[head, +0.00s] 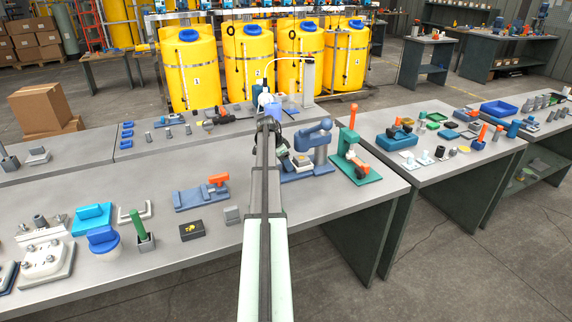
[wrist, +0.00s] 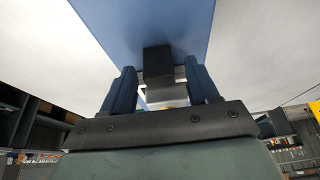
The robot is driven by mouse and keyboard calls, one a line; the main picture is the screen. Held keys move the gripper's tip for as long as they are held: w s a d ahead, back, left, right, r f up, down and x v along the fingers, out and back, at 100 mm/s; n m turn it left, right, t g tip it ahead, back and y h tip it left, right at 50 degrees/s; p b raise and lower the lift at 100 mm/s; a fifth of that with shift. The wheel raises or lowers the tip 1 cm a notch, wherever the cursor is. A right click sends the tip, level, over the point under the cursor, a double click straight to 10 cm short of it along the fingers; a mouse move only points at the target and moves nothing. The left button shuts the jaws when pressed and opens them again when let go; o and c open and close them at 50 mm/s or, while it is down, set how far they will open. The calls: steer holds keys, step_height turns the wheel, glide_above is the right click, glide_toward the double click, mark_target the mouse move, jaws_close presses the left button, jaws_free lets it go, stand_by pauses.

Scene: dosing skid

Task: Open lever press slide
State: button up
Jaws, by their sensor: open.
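A blue-grey bench device (head: 321,150) with a thick upright post and an overhanging top arm stands right of my arm in the head view; I take it for the lever press, but cannot be sure. My own arm partly covers its left side. In the wrist view my gripper (wrist: 162,75) is open, with its two dark blue fingers apart. A black block (wrist: 157,60) on a broad blue surface (wrist: 140,22) shows between and beyond the fingertips. I cannot tell whether the fingers touch it. The fingertips do not show clearly in the head view.
A green stand with an orange lever (head: 357,165) is close on the right, near the table edge. A blue clamp with an orange handle (head: 205,193) and a black box (head: 192,230) lie left. Yellow tanks (head: 190,75) stand behind.

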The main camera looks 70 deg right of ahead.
steer(key=shift+s+d+f, duration=0.1)
steer(key=shift+f, duration=0.25)
jaws_close()
stand_by(0.5)
